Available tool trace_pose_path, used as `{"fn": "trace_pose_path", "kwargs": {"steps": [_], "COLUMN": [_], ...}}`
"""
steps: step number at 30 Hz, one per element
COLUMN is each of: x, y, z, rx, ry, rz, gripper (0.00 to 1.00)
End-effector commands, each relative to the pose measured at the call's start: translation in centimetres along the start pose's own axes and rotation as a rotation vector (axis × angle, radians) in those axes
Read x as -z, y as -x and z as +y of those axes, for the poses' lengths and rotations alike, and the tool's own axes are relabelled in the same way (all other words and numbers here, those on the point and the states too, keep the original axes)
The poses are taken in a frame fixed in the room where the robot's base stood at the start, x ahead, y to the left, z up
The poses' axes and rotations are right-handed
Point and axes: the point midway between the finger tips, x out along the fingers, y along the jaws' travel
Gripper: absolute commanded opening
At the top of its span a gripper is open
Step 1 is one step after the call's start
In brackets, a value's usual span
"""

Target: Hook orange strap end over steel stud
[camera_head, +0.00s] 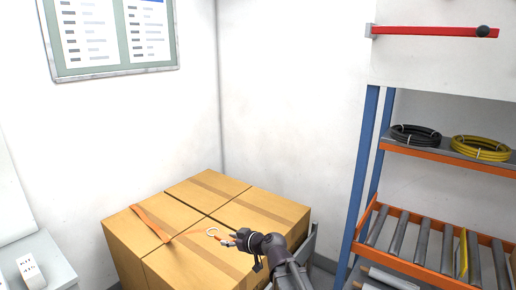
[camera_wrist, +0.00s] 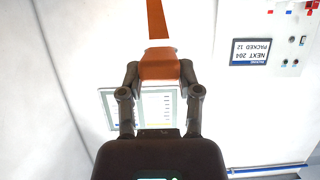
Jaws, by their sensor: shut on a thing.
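The orange strap (camera_head: 150,222) lies across the left top of the cartons in the head view, and a thin orange stretch runs on toward my gripper (camera_head: 230,241). A pale ring (camera_head: 212,232) shows just left of the gripper. In the wrist view, my gripper (camera_wrist: 160,82) is shut on the strap's wide orange end (camera_wrist: 159,64), and a narrower band runs up out of the frame from it. My gripper is low over the right half of the carton tops. I cannot make out the steel stud in either view.
Taped cartons (camera_head: 194,187) fill the corner under my arm. A blue and orange rack (camera_head: 365,170) with rollers and coiled hoses stands right. A red bar (camera_head: 435,31) juts above it. A pale cabinet (camera_head: 40,266) stands at left; a notice board (camera_head: 112,72) hangs on the wall.

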Motion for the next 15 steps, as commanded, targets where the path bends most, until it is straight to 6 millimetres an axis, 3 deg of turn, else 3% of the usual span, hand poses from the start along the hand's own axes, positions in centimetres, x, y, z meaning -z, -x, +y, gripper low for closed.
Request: {"fn": "trace_pose_path", "kwargs": {"steps": [8, 15], "x": [-1.0, -3.5], "y": [-0.4, -1.4], "z": [0.0, 0.0], "rx": [0.0, 0.0], "ry": [0.0, 0.0], "rz": [0.0, 0.0], "gripper": [0.0, 0.0]}}
